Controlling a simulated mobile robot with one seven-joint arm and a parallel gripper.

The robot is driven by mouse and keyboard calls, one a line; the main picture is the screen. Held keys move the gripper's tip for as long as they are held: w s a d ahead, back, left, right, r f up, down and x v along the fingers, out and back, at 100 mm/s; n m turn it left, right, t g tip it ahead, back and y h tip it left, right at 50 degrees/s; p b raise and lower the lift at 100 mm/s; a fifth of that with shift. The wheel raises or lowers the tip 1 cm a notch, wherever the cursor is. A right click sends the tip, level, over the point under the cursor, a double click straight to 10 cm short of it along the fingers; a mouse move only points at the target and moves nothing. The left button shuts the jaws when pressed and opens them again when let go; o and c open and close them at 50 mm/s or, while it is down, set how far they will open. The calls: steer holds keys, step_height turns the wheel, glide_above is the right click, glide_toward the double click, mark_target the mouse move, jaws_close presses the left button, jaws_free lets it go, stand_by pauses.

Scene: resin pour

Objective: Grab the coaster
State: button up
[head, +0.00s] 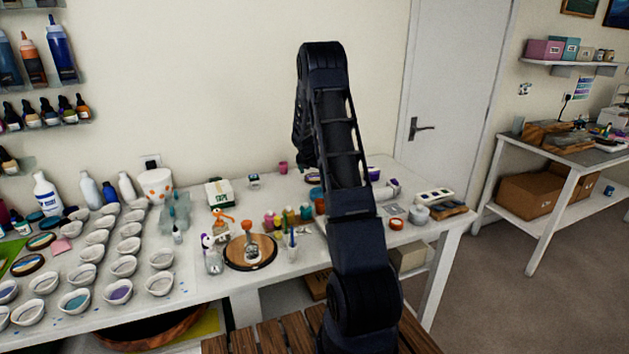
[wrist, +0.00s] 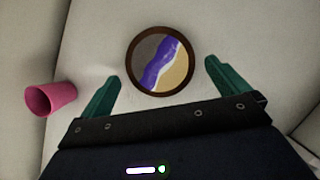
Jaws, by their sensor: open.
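In the wrist view, a round coaster (wrist: 143,50) with a dark brown rim and a brown, purple, white and gold face lies flat on the pale tabletop. The two green fingers of my gripper (wrist: 162,71) are spread wide and empty, one toward each side of the coaster's near part. No finger appears to touch it; the height above the table is hard to judge. In the head view my arm reaches over the back of the table, and it hides the gripper.
A pink cup (wrist: 50,97) stands left of the left finger; it also shows in the head view (head: 283,168). Paint bottles, a round wooden board (head: 232,262) and rows of white cups (head: 123,266) crowd the table. In the wrist view, bare tabletop surrounds the coaster.

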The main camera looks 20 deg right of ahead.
mark_target(314, 178)
steer(key=shift+x, duration=1.1)
steer(key=shift+c, duration=0.2)
steer(key=c, duration=0.8)
